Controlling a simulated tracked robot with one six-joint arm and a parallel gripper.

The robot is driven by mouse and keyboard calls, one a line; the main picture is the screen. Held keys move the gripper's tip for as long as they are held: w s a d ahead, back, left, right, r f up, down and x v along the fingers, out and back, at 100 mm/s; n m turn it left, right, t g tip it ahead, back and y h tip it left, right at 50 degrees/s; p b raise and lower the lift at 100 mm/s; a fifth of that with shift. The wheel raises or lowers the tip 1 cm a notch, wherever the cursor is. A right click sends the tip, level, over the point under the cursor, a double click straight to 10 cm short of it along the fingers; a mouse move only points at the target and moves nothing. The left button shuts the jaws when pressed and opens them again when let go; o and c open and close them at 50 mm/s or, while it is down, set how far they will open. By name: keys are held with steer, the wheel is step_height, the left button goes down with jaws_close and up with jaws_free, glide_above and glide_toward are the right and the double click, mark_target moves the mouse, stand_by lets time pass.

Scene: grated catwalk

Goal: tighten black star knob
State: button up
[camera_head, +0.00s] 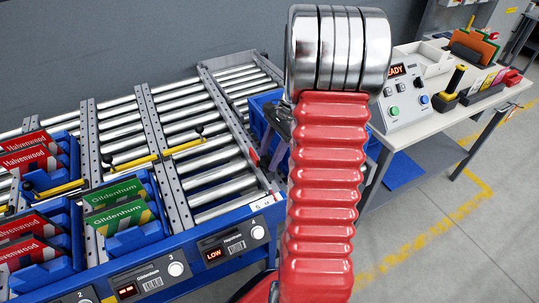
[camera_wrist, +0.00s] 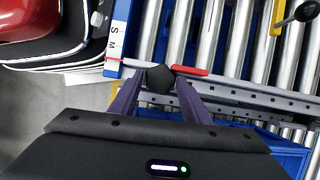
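The black star knob (camera_wrist: 161,78) shows in the wrist view, at the inner end of a red handle (camera_wrist: 190,71) beside the blue conveyor end. My gripper (camera_wrist: 161,84) has its two dark purple fingers on either side of the knob. No gap shows between fingers and knob, so the gripper looks shut on it. The very fingertips are partly hidden by the knob.
The roller conveyor (camera_head: 175,106) has yellow levers with black ball knobs (camera_head: 199,129). Blue bins hold red and green boxes (camera_head: 118,210) at left. A workbench with a control box (camera_head: 404,92) reading READY stands at right. Floor is clear at lower right.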

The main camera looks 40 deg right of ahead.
steer(key=c, duration=0.7)
steer(key=shift+m, duration=0.4)
steer(key=m, duration=0.2)
steer(key=m+t, duration=0.1)
steer(key=m, duration=0.1)
steer(key=shift+s+a+t+h, duration=0.1)
steer(key=shift+s+t+h, duration=0.1)
steer(key=shift+t+h, duration=0.15)
steer(key=shift+s+a+m+t+h, duration=0.1)
steer(key=shift+m+t+h, duration=0.25)
steer(key=shift+m, duration=0.85)
steer(key=shift+s+m+t+h, duration=0.15)
steer(key=shift+m+h, duration=0.25)
steer(key=shift+m, duration=0.8)
steer(key=shift+w, duration=0.1)
steer(key=o, duration=1.1)
steer(key=shift+c, duration=0.2)
